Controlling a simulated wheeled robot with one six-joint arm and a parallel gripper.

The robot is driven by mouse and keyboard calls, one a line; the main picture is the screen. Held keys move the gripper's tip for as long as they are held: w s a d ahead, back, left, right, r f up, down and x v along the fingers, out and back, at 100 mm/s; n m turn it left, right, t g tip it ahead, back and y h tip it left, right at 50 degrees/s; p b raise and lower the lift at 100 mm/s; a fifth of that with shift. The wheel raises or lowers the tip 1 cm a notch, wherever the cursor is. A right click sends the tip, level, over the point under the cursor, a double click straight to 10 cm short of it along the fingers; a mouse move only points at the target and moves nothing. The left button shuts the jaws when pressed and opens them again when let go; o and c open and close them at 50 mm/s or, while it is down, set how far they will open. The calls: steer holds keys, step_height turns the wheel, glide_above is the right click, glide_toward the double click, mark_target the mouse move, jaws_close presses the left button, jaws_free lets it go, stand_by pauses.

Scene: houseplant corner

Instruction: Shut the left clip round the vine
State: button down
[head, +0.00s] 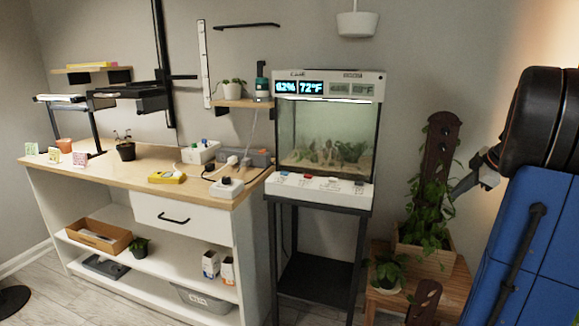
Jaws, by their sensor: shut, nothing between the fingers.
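A leafy green vine (428,203) grows up a dark brown upright board (440,138) with holes, standing in a wooden planter box (428,259) at the right. The clips are too small to make out, so I cannot tell whether the left clip is open or shut. My gripper (457,193) is just right of the vine and board, pointing left and down. It is shut and empty. Whether its tips touch the leaves cannot be told.
The planter stands on a slatted wooden bench (455,291) with a small potted plant (388,272) at its front left. A terrarium (325,135) on a black stand is left of it. Another brown piece (425,297) rises at the bottom edge.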

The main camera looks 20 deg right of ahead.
steer(key=s+a+m+g, duration=0.1)
steer(key=s+a+m, duration=0.15)
steer(key=a, duration=1.25)
steer(key=s+a+m+g, duration=0.1)
steer(key=s+a+m, duration=0.15)
steer(key=a, duration=1.15)
steer(key=s+a+f+m, duration=0.2)
steer(key=s+a+f, duration=0.2)
steer(key=s+a, duration=0.4)
steer(key=s+a+f+m, duration=0.2)
steer(key=s+a+f, duration=0.2)
steer(key=s+a, duration=0.3)
steer(key=s, duration=0.3)
steer(key=shift+a+f+m+h, duration=0.3)
steer(key=shift+a+f, duration=0.1)
steer(key=c, duration=2.3)
jaws_free()
steer(key=shift+s+f, duration=0.2)
steer(key=shift+s, duration=0.1)
steer(key=o, duration=0.6)
steer(key=shift+s+f, duration=0.1)
steer(key=shift+c, duration=0.3)
